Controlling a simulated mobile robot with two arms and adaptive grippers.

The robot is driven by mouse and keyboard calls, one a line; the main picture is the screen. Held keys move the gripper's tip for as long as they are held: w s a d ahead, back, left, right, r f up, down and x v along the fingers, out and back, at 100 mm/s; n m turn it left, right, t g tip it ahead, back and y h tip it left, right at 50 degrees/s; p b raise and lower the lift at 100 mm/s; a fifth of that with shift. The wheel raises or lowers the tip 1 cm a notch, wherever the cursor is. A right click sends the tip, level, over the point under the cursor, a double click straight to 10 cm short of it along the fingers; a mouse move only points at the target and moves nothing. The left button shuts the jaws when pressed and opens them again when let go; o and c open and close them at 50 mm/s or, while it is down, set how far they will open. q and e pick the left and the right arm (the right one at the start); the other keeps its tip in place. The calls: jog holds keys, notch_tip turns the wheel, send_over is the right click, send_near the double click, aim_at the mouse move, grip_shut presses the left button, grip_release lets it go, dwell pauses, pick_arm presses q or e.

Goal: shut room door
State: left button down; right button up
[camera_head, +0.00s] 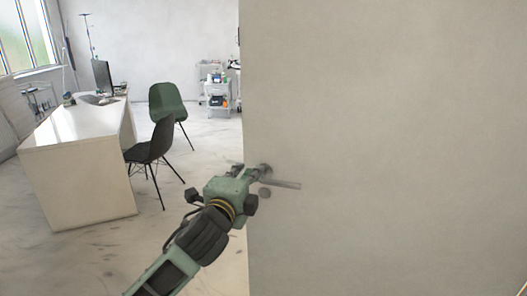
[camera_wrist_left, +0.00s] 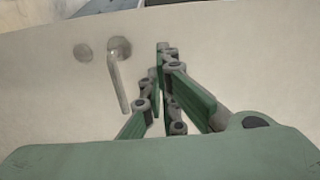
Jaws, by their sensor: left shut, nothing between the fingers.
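The room door (camera_head: 390,130) is a large plain beige panel filling the right of the head view. Its free edge is upright near the middle, and the room shows past it. A grey lever handle (camera_head: 285,184) is on the door near that edge; the lever also shows in the left wrist view (camera_wrist_left: 119,82), with a round fitting beside it. My left gripper (camera_head: 263,169) is shut and empty, close to the door face beside the handle. In the left wrist view its fingertips (camera_wrist_left: 162,48) are apart from the lever. I cannot tell whether they touch the door. My right gripper is not in view.
Beyond the door edge stand a white desk (camera_head: 75,168) with a monitor (camera_head: 103,77), a black chair (camera_head: 152,143) and a green chair (camera_head: 168,101). A white cart (camera_head: 217,95) with supplies is at the back wall. Bare floor lies between the desk and the door.

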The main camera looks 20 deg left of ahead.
pick_arm(q)
jog(key=r, duration=0.1)
jog(key=p, duration=0.3)
send_near(266, 142)
jog(key=w, duration=0.6)
jog(key=shift+w+d+f, duration=0.1)
jog(key=shift+d, duration=0.1)
jog(key=shift+w, duration=0.45)
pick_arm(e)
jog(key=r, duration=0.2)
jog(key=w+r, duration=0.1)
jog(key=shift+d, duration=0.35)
